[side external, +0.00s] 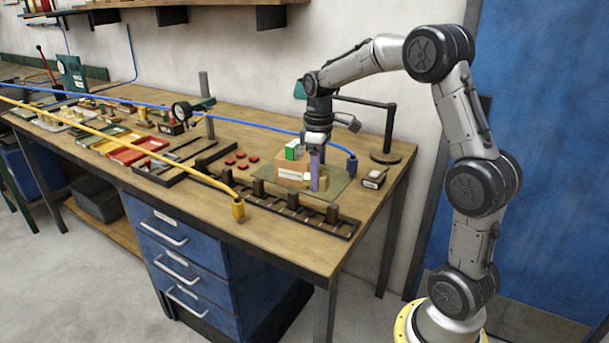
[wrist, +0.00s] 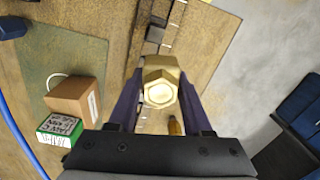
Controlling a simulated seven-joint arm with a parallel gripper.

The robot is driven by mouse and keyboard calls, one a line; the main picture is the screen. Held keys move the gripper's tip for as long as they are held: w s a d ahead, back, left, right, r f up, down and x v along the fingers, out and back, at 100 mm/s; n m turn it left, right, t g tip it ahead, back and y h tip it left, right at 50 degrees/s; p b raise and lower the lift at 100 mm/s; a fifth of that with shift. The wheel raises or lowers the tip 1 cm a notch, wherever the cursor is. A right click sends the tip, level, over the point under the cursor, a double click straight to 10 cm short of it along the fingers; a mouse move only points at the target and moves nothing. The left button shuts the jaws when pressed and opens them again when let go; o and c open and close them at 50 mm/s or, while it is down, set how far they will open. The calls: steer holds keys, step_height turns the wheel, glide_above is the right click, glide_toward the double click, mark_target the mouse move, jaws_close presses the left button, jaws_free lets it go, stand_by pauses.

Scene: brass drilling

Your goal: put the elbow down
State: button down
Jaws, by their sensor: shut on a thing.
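The brass elbow (wrist: 160,82) shows in the wrist view, with a hexagonal end facing the camera. It sits between the two purple fingers of my gripper (wrist: 160,100), which is shut on it. In the side view my gripper (side external: 318,172) points down over the front part of the green mat (side external: 338,186), near the slotted dark rail. The elbow is too small there to make out clearly, and I cannot tell whether it touches anything below.
The slotted rail (side external: 290,212) runs along the bench's front edge. Blue (side external: 260,125) and yellow (side external: 150,147) hoses cross the bench. Several red pieces (side external: 241,155) lie left.

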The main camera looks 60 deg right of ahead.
steer(key=s+d+r+m, duration=0.2)
steer(key=s+d, duration=0.2)
steer(key=d, duration=0.4)
steer(key=w+d+f, duration=0.2)
steer(key=w, duration=0.1)
steer(key=w+d+f, duration=0.6)
steer(key=shift+w+d+f, duration=0.15)
steer(key=shift+w+d, duration=0.05)
steer(key=shift+w, duration=0.1)
steer(key=shift+w+d+f, duration=0.3)
steer(key=shift+w+f, duration=0.1)
steer(key=shift+f, duration=1.75)
steer(key=shift+f, duration=0.15)
steer(key=shift+c, duration=1.6)
jaws_free()
steer(key=shift+f, duration=0.1)
